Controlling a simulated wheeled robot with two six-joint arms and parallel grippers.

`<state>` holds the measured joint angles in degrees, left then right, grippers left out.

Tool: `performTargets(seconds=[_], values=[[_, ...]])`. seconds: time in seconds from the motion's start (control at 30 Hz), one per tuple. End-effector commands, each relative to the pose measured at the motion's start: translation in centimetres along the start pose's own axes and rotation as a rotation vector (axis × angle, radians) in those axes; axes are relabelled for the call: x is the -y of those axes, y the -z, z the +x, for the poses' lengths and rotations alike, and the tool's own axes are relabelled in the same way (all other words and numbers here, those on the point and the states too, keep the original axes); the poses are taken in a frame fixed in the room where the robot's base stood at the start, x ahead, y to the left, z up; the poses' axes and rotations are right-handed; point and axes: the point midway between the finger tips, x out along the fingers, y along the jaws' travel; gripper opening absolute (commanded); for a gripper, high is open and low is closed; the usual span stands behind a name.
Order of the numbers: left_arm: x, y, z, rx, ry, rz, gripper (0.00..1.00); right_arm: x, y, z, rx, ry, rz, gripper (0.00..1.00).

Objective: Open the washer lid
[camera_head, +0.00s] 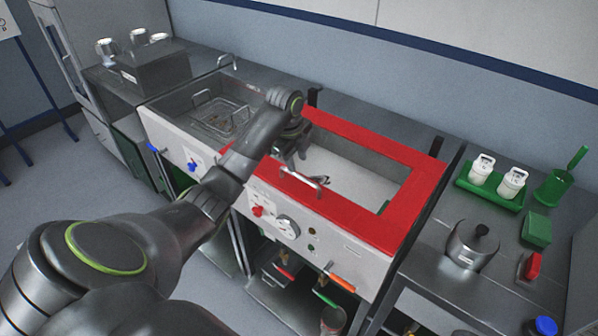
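The washer lid (405,205) is a red frame around a large see-through middle. It lies flat over the pale basin in the centre of the head view and looks closed. A curved metal handle (302,183) sits on its front edge, towards the left. My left arm comes in from the lower left and bends down over the lid's left part. My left gripper (293,162) is dark, points down and is just behind the handle, apparently apart from it. Its fingers are small and partly hidden by the wrist, so their opening is unclear. My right gripper is out of view.
Left of the lid is an open sink with a wire basket (218,115). The front panel has a red knob (257,211) and a dial (287,227). A metal pot (472,243) and a green tray (490,187) with white containers stand on the right counter.

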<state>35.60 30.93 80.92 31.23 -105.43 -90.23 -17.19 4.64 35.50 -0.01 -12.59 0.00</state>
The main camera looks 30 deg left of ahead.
Motion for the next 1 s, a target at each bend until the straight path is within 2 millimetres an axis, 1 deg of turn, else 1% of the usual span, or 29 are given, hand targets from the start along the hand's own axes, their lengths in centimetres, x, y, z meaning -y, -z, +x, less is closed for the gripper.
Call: performTargets(seconds=[0.03,0.1,0.2,0.3,0.5,0.73,0.77,1.0], values=[[-0.1,0.1,1.0,-0.002,-0.006,-0.001,0.34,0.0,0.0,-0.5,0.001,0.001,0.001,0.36],[-0.1,0.1,2.4,-0.003,-0.004,-0.002,0.34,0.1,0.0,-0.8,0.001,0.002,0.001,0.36],[-0.1,0.1,4.0,-0.002,-0.004,-0.001,0.34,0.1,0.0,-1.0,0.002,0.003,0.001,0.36],[0.0,0.0,5.1,0.000,-0.002,-0.001,0.34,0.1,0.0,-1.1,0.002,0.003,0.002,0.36],[-0.1,0.0,6.2,0.001,-0.001,0.000,0.34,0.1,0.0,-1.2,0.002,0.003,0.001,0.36],[-0.1,0.0,6.3,0.001,0.000,0.000,0.34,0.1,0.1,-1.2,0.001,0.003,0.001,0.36],[-0.1,0.0,6.3,0.001,0.000,0.000,0.33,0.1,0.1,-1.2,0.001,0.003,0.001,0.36],[-0.1,0.0,6.2,0.001,0.000,0.000,0.01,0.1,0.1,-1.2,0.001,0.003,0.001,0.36]])
